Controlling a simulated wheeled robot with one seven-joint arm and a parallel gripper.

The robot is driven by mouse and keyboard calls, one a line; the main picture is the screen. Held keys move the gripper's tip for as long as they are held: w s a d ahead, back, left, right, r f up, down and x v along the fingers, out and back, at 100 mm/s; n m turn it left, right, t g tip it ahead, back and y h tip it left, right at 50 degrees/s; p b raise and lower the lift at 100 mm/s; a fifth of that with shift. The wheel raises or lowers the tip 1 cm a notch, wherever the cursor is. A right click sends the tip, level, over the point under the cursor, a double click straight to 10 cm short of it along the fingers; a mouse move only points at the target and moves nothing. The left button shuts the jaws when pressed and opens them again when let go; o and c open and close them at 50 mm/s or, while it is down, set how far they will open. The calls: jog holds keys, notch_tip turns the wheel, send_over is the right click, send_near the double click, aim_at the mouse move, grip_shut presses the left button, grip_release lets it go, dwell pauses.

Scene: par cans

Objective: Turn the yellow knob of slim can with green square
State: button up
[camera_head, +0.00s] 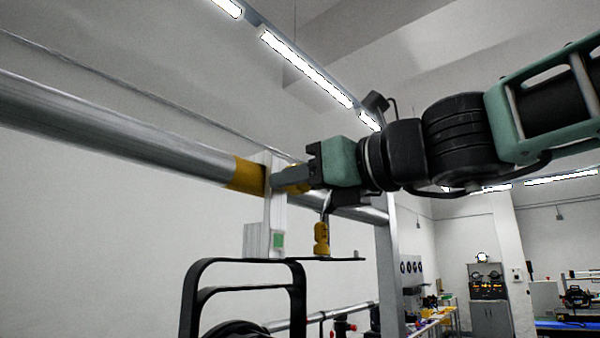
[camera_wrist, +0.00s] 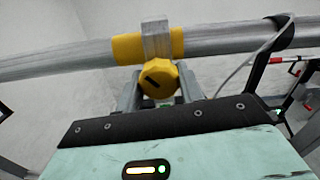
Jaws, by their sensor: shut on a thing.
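A grey-white clamp (camera_head: 254,240) hangs from a metal pipe in the head view, with a green square (camera_head: 279,240) on its lower part. The black bracket (camera_head: 246,262) of a lamp is below it; the can itself is mostly cut off by the bottom edge. In the wrist view a yellow knob (camera_wrist: 158,78) with a dark slot sits just below the pipe, between my two grey fingers. My gripper (camera_wrist: 158,88) is shut on this knob. In the head view my gripper (camera_head: 287,180) reaches in from the right, and its fingers partly hide the knob.
The pipe (camera_head: 120,130) runs across the left, with a yellow band (camera_head: 246,175) beside the clamp. A second yellow piece (camera_head: 321,239) hangs below my gripper. A grey post (camera_head: 388,265) stands to the right. A cable (camera_wrist: 245,62) loops near the pipe in the wrist view.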

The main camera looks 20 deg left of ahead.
jog(key=m+p, duration=0.1)
jog(key=m, duration=0.3)
jog(key=shift+m+p, duration=0.3)
jog(key=shift+m, duration=0.1)
jog(key=shift+f, duration=0.1)
jog(key=o, duration=1)
jog(key=b+v, duration=1.4)
jog(key=v, duration=0.3)
jog(key=shift+s+d+b, duration=0.1)
jog(key=shift+s+b, duration=0.05)
jog(key=shift+b, duration=0.15)
